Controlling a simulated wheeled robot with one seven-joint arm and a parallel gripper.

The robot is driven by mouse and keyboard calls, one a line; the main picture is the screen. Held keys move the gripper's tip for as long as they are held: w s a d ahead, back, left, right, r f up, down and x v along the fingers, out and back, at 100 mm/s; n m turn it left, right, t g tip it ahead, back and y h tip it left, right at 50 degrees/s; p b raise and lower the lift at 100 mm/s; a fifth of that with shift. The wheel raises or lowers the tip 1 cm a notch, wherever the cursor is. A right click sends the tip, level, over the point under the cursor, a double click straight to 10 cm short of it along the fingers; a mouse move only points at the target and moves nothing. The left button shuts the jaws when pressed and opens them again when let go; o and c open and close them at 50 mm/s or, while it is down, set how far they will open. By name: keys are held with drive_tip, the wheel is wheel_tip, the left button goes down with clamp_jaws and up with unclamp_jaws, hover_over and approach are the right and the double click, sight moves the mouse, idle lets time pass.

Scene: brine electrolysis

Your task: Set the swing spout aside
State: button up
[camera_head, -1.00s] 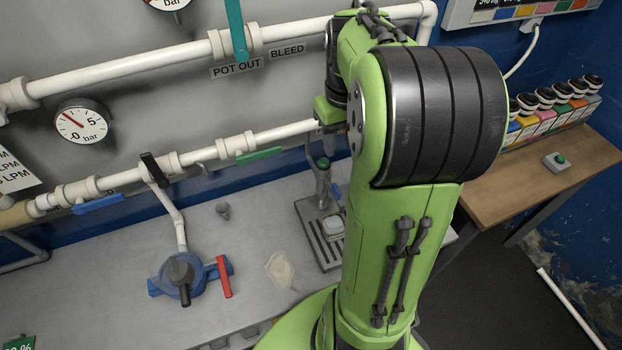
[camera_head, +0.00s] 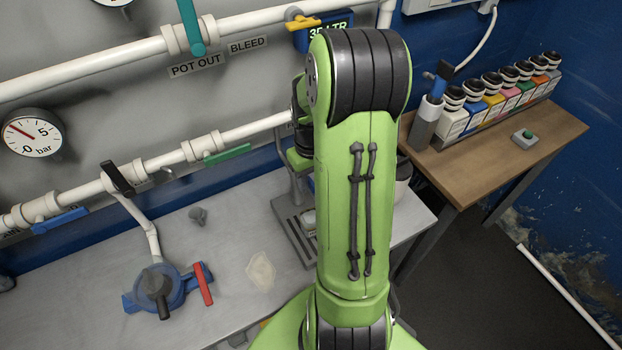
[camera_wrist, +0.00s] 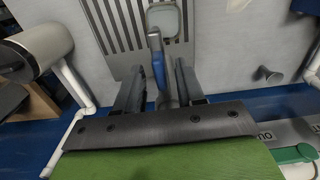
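The swing spout (camera_wrist: 155,42) shows in the wrist view as a grey tube with a blue sleeve or lever (camera_wrist: 159,70). Its tip reaches over a slatted drip tray (camera_wrist: 119,28) and a small pale square dish (camera_wrist: 168,19). My gripper (camera_wrist: 159,66) has one finger on each side of the spout, with gaps visible, so it looks open around it. In the head view my green arm hides the gripper and most of the spout; the tray (camera_head: 283,212) shows left of the arm.
A blue valve (camera_head: 160,287) with a red handle stands on the grey bench (camera_head: 225,240), beside a pale stain or film. White pipes (camera_head: 250,131) run along the wall behind.

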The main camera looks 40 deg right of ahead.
clamp_jaws()
drive_tip(key=shift+d+r, duration=0.1)
idle(0.5)
drive_tip(key=w+d+n, duration=0.3)
drive_tip(key=d+n, duration=0.5)
drive_tip(key=n, duration=0.5)
drive_tip(key=shift+n+p, duration=0.3)
idle(0.3)
unclamp_jaws()
